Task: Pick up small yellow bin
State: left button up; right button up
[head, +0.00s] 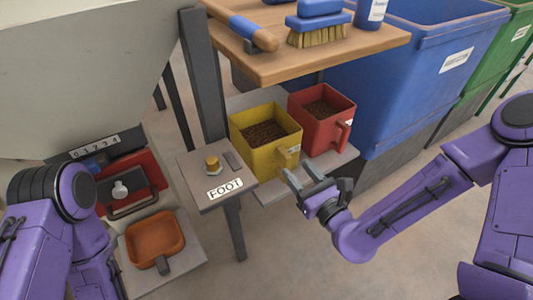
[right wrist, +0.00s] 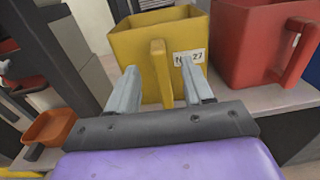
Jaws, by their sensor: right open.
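The small yellow bin (head: 262,157) stands upright on a low grey shelf, filled with brown pellets. Its handle faces my right gripper (head: 302,173), which is open and empty. In the right wrist view the yellow bin (right wrist: 130,48) shows its upright handle (right wrist: 160,73) and a white label reading "27". The two fingers there appear on either side of the handle, with gaps to both sides. I cannot tell whether the fingertips reach past it. My left arm shows at the left edge of the head view, but its gripper is out of sight.
A red bin (head: 320,133) with pellets stands close on the right. A grey plate marked FOOT (head: 215,178) with a knob is on the left. An orange tray (head: 155,235) sits lower left; a large blue bin (head: 400,90) stands behind.

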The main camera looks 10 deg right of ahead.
aim_at(289, 162)
jog(key=shift+w+a+f+b, duration=0.25)
jog(key=shift+w+b, duration=0.35)
jog(key=shift+w, duration=0.05)
jog(key=shift+b+x, duration=1)
jog(key=shift+b, duration=0.1)
jog(key=x, duration=0.3)
jog(key=shift+a, duration=0.1)
pick_arm(q)
jog(key=f, duration=0.4)
jog(key=shift+s+d+f, duration=0.1)
jog(key=shift+s+f, duration=0.15)
jog(key=shift+f, duration=0.05)
pick_arm(e)
grip_shut()
